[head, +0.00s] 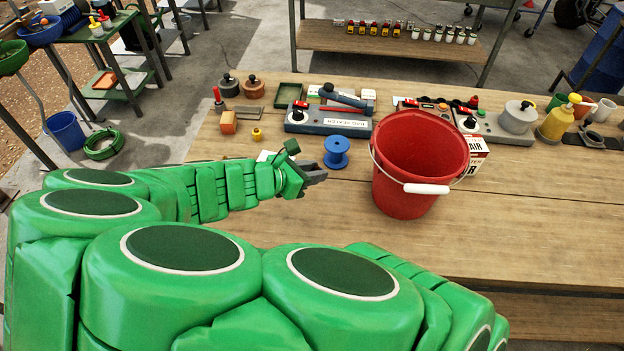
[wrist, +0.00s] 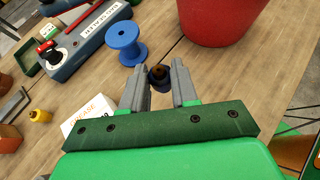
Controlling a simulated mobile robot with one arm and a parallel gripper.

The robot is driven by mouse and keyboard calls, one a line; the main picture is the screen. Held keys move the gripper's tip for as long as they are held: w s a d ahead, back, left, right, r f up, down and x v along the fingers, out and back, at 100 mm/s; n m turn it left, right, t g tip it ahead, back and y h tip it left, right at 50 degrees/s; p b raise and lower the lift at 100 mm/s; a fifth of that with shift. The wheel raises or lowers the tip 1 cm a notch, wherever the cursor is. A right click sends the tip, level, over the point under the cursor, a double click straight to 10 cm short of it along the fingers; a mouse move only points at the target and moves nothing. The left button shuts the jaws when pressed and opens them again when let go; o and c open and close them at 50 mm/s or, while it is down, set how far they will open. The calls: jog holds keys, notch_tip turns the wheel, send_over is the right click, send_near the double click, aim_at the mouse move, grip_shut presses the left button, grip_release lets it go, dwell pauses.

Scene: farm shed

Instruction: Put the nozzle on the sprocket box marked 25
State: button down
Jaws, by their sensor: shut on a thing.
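My gripper (head: 316,173) is over the front part of the workbench, left of the red bucket and just in front of a blue spool. In the wrist view my gripper (wrist: 162,70) has its fingers around a small dark round piece with a brown centre (wrist: 158,78), likely the nozzle; the head view does not show it clearly. No box with a readable 25 shows. A white box lettered GREASE (wrist: 88,112) lies left of the gripper in the wrist view; in the head view my arm mostly hides it.
The red bucket (head: 415,165) stands close right of the gripper, with a white box lettered AIR (head: 478,154) behind it. The blue spool (head: 337,152) and a small yellow piece (head: 257,134) are nearby. Tools crowd the bench's back; its right front is clear.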

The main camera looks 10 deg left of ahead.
jog(key=shift+r, duration=0.75)
